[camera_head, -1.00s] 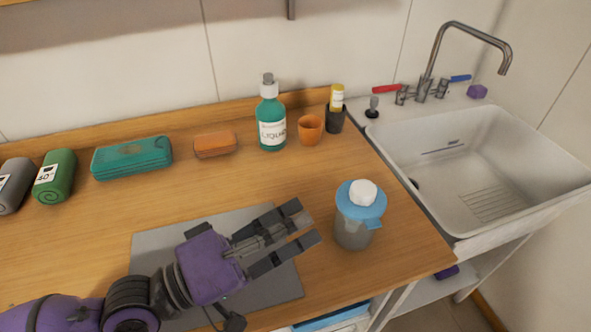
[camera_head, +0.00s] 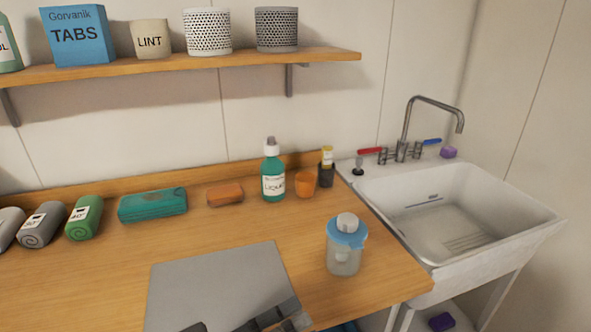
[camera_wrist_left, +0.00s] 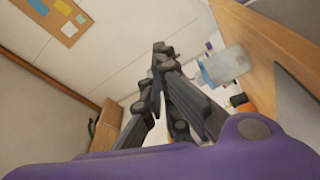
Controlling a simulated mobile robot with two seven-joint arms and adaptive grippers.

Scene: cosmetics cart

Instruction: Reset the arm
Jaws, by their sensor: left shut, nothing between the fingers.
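My left gripper (camera_wrist_left: 160,52) shows in the left wrist view with its fingers brought together and nothing between them. In the head view only a small part of it (camera_head: 278,318) shows at the bottom edge, over the front of the grey mat (camera_head: 215,280). The rest of my left arm is out of that view. The blue-lidded container (camera_head: 345,250) stands upright on the counter to the right of the mat, apart from the gripper. It also shows in the left wrist view (camera_wrist_left: 225,65). My right gripper is in neither view.
A teal bottle (camera_head: 273,175), orange cup (camera_head: 304,184), orange bar (camera_head: 225,195), teal case (camera_head: 152,205) and rolled towels (camera_head: 84,218) line the counter's back. A shelf (camera_head: 180,65) hangs above. A sink (camera_head: 470,215) is at right. The middle counter is clear.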

